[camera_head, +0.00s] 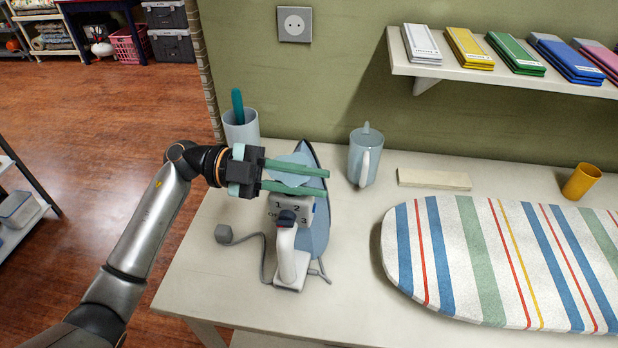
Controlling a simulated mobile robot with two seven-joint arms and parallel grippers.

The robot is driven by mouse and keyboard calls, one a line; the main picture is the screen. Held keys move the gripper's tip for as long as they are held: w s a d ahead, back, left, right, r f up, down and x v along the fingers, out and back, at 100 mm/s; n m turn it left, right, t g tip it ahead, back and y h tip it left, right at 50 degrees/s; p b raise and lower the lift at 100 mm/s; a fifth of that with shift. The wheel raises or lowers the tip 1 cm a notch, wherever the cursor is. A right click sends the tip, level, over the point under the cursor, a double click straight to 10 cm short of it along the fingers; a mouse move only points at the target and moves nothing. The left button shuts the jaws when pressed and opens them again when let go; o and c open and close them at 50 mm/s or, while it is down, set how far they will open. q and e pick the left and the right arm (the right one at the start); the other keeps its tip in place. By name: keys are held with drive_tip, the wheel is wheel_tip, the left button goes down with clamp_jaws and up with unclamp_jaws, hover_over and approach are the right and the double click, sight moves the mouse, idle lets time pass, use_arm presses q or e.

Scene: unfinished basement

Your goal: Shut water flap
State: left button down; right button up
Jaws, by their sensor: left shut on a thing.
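The iron (287,247) is on the white table, with its white handle toward me and its pointed end toward the wall. Its blue body edge (318,232) shows on the right, and a dial with numbers sits above the handle. My left gripper (295,178) reaches in from the left over the iron's upper part, its two green fingers pointing right. It is shut on a pale blue piece between the fingers, which looks like the water flap (286,176). The fingers partly cover this piece, so its exact angle is unclear. My right gripper is out of view.
A pale blue jug (365,157) stands right of the iron, and a cup (241,129) with a teal item stands behind my gripper. A striped ironing board (500,262) fills the right side. A grey cord plug (224,234) lies left of the iron. A shelf (428,70) juts out above.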

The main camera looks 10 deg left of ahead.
use_arm(q)
drive_tip(key=shift+s+f+m+b, duration=0.2)
drive_tip(key=shift+f+m+b, duration=0.15)
drive_tip(key=shift+m+b, duration=0.3)
drive_tip(key=shift+s+m+b, duration=0.1)
drive_tip(key=shift+m+b, duration=0.25)
drive_tip(key=shift+m, duration=0.3)
drive_tip(key=c, duration=0.9)
unclamp_jaws()
